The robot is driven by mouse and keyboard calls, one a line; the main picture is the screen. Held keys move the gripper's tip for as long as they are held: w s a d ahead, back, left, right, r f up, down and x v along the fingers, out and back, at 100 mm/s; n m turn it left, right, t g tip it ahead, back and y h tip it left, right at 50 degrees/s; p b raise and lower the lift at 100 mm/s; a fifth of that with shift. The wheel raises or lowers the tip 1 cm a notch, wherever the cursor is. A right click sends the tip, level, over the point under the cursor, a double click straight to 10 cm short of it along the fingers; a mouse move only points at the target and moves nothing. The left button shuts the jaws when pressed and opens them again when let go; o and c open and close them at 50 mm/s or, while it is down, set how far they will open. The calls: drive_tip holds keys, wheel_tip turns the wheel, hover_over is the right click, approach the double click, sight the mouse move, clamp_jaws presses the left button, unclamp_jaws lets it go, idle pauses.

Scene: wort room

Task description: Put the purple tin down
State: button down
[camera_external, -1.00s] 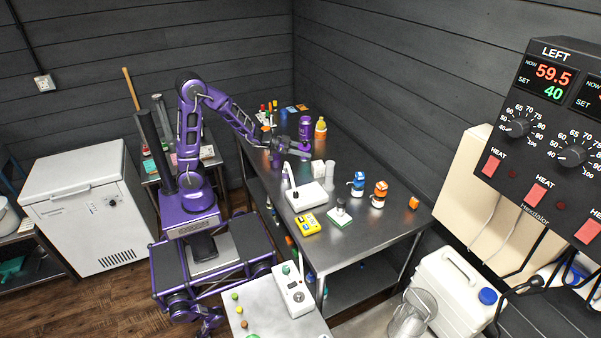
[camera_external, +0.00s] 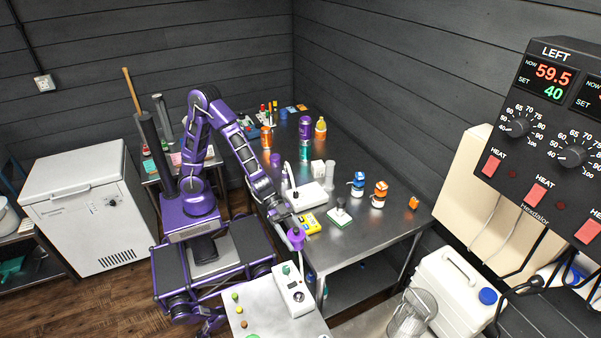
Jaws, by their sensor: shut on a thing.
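My gripper (camera_external: 292,222) is low at the near-left end of the steel bench. It is shut on a small purple thing, which I take to be the purple tin (camera_external: 296,239); it is small in view and partly covered by the jaws. The tin appears at the bench edge, close behind the white device on the near table. I cannot tell whether it touches anything below. Another purple tin (camera_external: 305,127) stands at the far part of the bench near a teal tin (camera_external: 304,150). A further purple item (camera_external: 276,160) stands to their left.
The steel bench (camera_external: 380,238) also holds a yellow meter (camera_external: 309,223), a white stand (camera_external: 306,197), a green-based item (camera_external: 339,215), and blue (camera_external: 358,183) and orange (camera_external: 379,194) containers. A white device (camera_external: 293,290) sits on the near table (camera_external: 255,318). The bench's near-right part is clear.

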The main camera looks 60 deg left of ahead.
drive_tip(key=s+d+r+m+g, duration=0.2)
drive_tip(key=s+d, duration=0.2)
drive_tip(key=s, duration=0.4)
drive_tip(key=s+d+r+m+g, duration=0.1)
drive_tip(key=s+d+m+g, duration=0.15)
drive_tip(key=s, duration=0.55)
drive_tip(key=b, duration=0.2)
hover_over(262, 310)
drive_tip(key=shift+n, duration=0.25)
wheel_tip(262, 310, down, 18)
drive_tip(key=shift+d+f, duration=0.1)
drive_tip(key=shift+f+b, duration=0.55)
drive_tip(key=shift+f, duration=1.45)
drive_tip(key=shift+f, duration=0.2)
drive_tip(key=shift+c, duration=0.6)
unclamp_jaws()
